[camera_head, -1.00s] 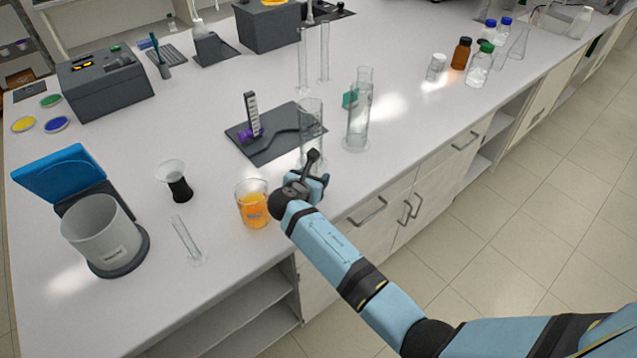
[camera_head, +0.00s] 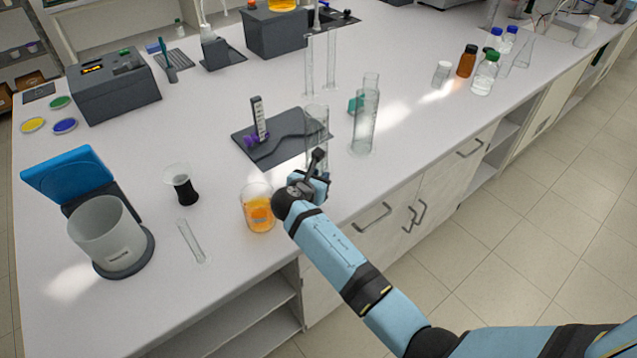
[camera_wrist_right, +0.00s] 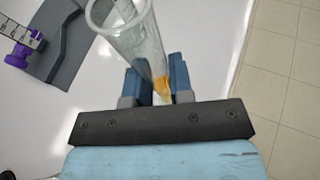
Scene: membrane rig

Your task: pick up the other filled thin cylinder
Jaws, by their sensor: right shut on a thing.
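My right gripper (camera_head: 318,172) is near the front edge of the bench, shut on a clear glass cylinder (camera_head: 316,122) that stands up above the jaws. In the right wrist view the cylinder (camera_wrist_right: 138,45) runs down between the two blue fingers (camera_wrist_right: 158,88), its open rim towards the top. Orange shows low in it, between the fingers. Its foot is hidden by the gripper in the head view, so I cannot tell whether it touches the bench. Two tall thin cylinders (camera_head: 309,65) (camera_head: 332,58) stand further back and look clear. My left gripper is out of view.
A beaker of orange liquid (camera_head: 258,212) stands just left of my right gripper. A wide clear cylinder (camera_head: 363,130) stands to the right. A dark mat (camera_head: 285,150) lies behind. A small thin cylinder (camera_head: 190,240) and a blue-lidded device (camera_head: 70,172) are at left.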

